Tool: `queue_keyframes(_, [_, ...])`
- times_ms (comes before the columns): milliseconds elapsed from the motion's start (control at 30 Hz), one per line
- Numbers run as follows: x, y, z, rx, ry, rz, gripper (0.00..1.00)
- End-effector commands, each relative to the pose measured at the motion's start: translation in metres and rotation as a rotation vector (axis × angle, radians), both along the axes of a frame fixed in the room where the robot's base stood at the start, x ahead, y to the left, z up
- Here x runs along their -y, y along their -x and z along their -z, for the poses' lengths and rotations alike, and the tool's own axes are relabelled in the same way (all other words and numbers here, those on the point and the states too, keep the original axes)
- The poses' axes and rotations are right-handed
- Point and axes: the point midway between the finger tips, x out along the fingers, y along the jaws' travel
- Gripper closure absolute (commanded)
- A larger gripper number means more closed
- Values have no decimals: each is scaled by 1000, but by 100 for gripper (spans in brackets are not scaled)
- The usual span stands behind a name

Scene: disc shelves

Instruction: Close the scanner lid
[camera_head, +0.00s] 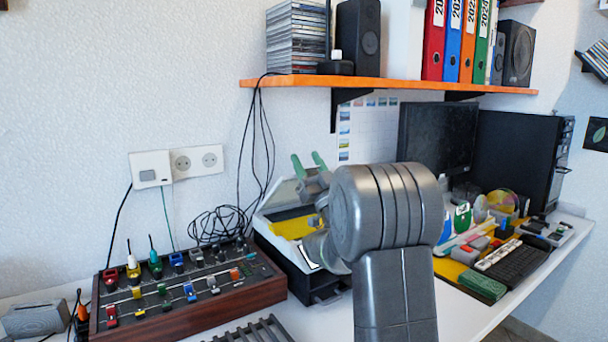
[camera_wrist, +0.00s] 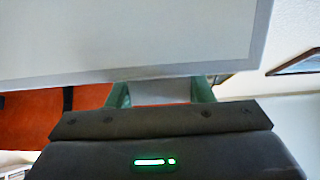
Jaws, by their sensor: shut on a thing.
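The scanner (camera_head: 318,287) is the black and pale box on the desk, left of my arm in the head view. Its lid (camera_head: 279,196) is a pale panel standing raised at the back, above a yellow area in the scanner. My gripper (camera_head: 309,163) is at the raised lid, its green fingertips pointing up. In the wrist view, the lid (camera_wrist: 130,38) is a large pale panel with a grey border across the top. My gripper (camera_wrist: 162,92) is shut on a pale part at the lid's edge. My arm hides much of the scanner's right side.
An orange shelf (camera_head: 400,84) with discs, speakers and binders hangs above. A wooden box of sliders (camera_head: 190,290) stands to the left of the scanner, with loose black cables behind. A monitor (camera_head: 437,140), keyboard (camera_head: 513,262) and small items crowd the right.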

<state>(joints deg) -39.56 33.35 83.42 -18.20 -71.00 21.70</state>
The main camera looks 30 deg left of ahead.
Motion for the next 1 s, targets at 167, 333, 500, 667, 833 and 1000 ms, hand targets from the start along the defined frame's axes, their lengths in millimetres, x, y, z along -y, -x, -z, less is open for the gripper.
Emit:
queue_keyframes(167, [6,3,11,19,-36,0,94])
queue_keyframes(333, [10,5,13,29,-56,0,94])
queue_keyframes(500, [11,6,13,33,-64,0,94])
queue_keyframes(667, [12,6,13,34,-66,0,94])
queue_keyframes(833, [12,6,13,34,-65,0,94])
queue_keyframes(1000, [12,6,13,34,-65,0,35])
